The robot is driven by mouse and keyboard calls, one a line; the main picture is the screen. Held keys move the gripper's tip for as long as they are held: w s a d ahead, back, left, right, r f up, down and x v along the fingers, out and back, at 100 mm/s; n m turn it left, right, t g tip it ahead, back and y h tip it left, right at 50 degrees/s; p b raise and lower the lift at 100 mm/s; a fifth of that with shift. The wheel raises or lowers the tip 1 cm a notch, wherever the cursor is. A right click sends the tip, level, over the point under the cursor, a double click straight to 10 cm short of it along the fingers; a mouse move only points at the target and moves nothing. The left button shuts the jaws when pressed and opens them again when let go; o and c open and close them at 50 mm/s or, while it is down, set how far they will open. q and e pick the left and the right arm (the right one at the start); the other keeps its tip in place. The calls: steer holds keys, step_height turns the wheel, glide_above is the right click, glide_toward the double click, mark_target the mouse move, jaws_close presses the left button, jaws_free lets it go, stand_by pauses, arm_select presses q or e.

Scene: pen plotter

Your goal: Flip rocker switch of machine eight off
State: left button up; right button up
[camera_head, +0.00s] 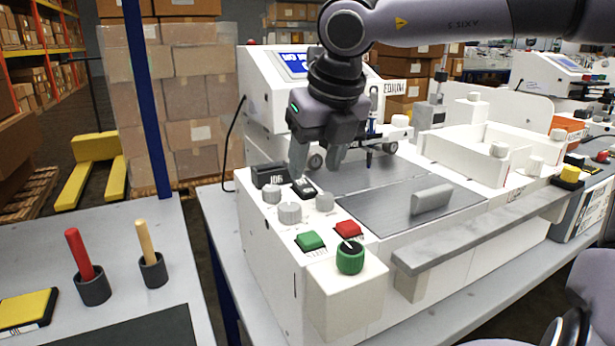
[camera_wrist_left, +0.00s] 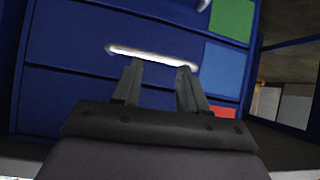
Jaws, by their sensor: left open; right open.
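A white plotter machine (camera_head: 265,235) stands on a grey table; no number eight is readable on it. A small black rocker switch (camera_head: 304,188) sits on its left top panel, beside a black counter (camera_head: 269,176). My right gripper (camera_head: 316,168) points down just above and behind the switch. Its fingers are apart with nothing between them, and the left fingertip appears close to the switch. I cannot tell whether it touches. The rocker's position is too small to read. My left gripper (camera_wrist_left: 160,68) is open and empty in the left wrist view, in front of a blue drawer cabinet (camera_wrist_left: 85,75).
Grey knobs (camera_head: 289,213), a green button (camera_head: 310,241), a red button (camera_head: 348,229) and a green dial (camera_head: 350,257) crowd the panel near the switch. A pen carriage (camera_head: 370,130) stands right of the gripper. Another table (camera_head: 130,225) is at left.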

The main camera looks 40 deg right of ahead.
mark_target(308, 189)
steer(key=x, duration=0.4)
